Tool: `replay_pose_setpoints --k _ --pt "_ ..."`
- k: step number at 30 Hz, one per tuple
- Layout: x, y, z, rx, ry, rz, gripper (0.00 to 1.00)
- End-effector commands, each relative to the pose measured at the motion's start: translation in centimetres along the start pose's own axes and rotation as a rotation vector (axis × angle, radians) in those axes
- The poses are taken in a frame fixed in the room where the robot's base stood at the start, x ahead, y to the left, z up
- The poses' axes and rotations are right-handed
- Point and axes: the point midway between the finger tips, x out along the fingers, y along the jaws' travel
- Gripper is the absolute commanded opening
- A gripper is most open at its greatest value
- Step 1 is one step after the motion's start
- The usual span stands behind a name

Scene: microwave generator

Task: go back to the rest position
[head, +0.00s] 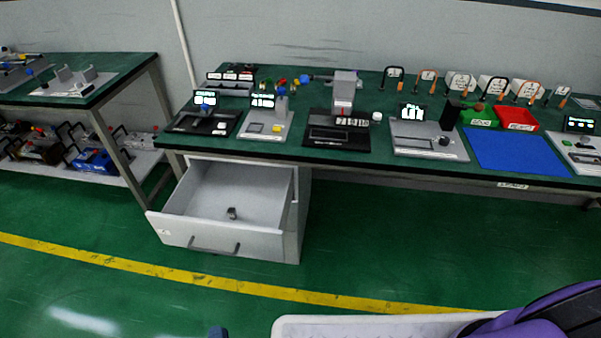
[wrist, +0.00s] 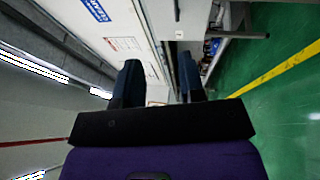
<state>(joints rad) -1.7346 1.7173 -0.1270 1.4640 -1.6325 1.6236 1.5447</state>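My gripper (wrist: 159,65) shows in the wrist view with its two dark blue fingers apart and nothing between them. It appears clear of any surface, with the picture turned sideways. In the head view, part of my purple arm shows at the lower right, and the gripper itself cannot be made out clearly there. The green-topped workbench (head: 340,162) stands ahead, away from my arm. Its white drawer (head: 215,239) is pulled open, with a small grey object (head: 232,213) lying inside.
Several devices stand on the workbench, with a blue mat (head: 515,152) and a red bin (head: 517,118) at the right. A second table (head: 128,68) stands at the left. The open drawer juts over the green floor; floor beyond the yellow line (head: 150,265) is clear.

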Motion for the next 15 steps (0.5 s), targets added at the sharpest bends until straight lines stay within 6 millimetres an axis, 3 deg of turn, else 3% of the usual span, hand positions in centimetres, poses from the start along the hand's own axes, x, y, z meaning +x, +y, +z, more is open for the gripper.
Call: replay_pose_setpoints --k 8,15 --pt "2.9 2.3 0.3 -0.012 -0.097 -0.024 0.36" --pt "6.7 5.6 1.1 -0.026 -0.230 -0.064 0.36"
